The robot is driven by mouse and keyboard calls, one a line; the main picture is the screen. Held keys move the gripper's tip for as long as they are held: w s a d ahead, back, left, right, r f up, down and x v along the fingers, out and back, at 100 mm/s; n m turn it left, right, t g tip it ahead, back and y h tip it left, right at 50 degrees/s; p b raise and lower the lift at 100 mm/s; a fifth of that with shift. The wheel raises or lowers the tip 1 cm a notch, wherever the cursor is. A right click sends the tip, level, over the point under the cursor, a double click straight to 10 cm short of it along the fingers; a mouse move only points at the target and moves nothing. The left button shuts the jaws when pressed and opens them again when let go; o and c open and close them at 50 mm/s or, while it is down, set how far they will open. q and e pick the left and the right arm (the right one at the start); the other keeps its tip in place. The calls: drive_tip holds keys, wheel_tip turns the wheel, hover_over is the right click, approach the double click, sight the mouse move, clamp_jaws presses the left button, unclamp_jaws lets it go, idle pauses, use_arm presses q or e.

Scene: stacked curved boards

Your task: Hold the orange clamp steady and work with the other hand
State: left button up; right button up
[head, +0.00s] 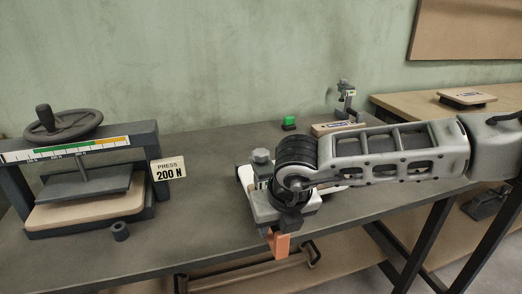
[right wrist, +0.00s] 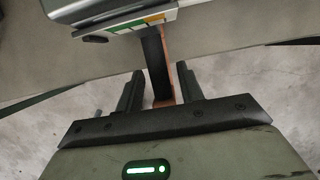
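The orange clamp (head: 279,245) hangs at the front edge of the workbench in the head view, its upper part hidden by my right gripper. In the right wrist view its orange bar (right wrist: 167,55), with a dark strip along it, stands between my right gripper's two fingers (right wrist: 159,75). The fingers are apart, one on each side of the bar, with a narrow gap showing. My left gripper is not in view.
A press (head: 85,210) with a handwheel and a "PRESS 200 N" sign (head: 168,169) stands at left. The bench (head: 205,215) is clear between press and clamp.

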clamp_jaws()
drive_tip(key=shift+r, duration=0.1)
drive_tip(key=shift+f+b, duration=0.25)
drive_tip(key=shift+b, duration=0.05)
idle(0.5)
drive_tip(key=c, duration=0.5)
unclamp_jaws()
drive_tip(key=shift+c, duration=0.2)
clamp_jaws()
